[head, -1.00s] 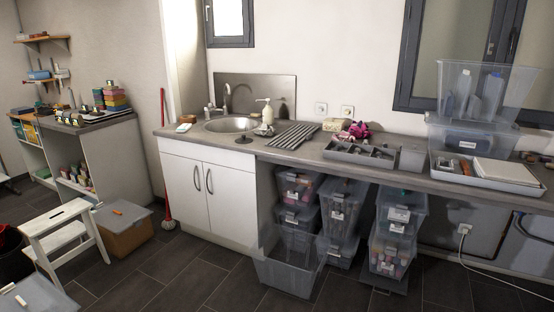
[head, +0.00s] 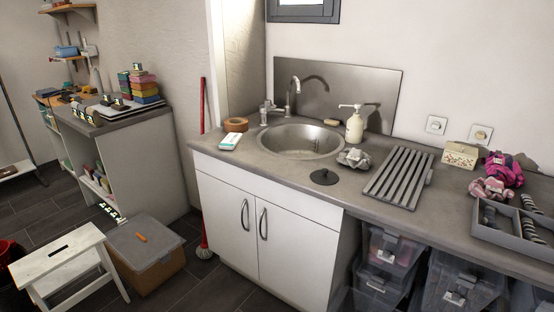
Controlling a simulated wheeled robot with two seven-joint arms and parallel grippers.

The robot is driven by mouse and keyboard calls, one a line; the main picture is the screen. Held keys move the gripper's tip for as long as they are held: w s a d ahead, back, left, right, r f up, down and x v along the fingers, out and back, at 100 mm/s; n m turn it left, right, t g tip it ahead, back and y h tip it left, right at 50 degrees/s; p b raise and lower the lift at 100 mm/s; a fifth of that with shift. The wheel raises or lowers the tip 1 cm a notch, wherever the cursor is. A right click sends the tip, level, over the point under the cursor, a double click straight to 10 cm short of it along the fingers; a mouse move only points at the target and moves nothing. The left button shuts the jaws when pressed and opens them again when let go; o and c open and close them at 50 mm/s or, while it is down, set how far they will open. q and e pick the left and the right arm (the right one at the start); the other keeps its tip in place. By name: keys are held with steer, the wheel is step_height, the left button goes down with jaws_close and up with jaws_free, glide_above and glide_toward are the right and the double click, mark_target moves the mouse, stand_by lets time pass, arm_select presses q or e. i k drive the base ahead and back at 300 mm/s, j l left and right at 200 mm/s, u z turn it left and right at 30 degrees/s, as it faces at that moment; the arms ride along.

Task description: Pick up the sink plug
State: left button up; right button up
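The sink plug (head: 324,177) is a dark round disc with a small knob on top. It lies flat on the grey countertop (head: 290,178), in front of the round metal sink basin (head: 301,140) and left of the slatted drying rack. Nothing covers it. Neither of my grippers shows in the head view.
A crumpled grey cloth (head: 354,158) lies just behind the plug, and a soap dispenser (head: 355,125) stands behind that. The drying rack (head: 399,176) is to the right. A white step stool (head: 68,262) and a lidded box (head: 146,256) stand on the floor at left.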

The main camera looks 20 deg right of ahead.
mark_target(324, 177)
steer(key=i+j+z, duration=0.15)
steer(key=i, duration=0.25)
steer(key=i+j+z, duration=0.1)
steer(key=i, duration=0.3)
steer(key=i+j+z, duration=0.15)
steer(key=i, duration=0.25)
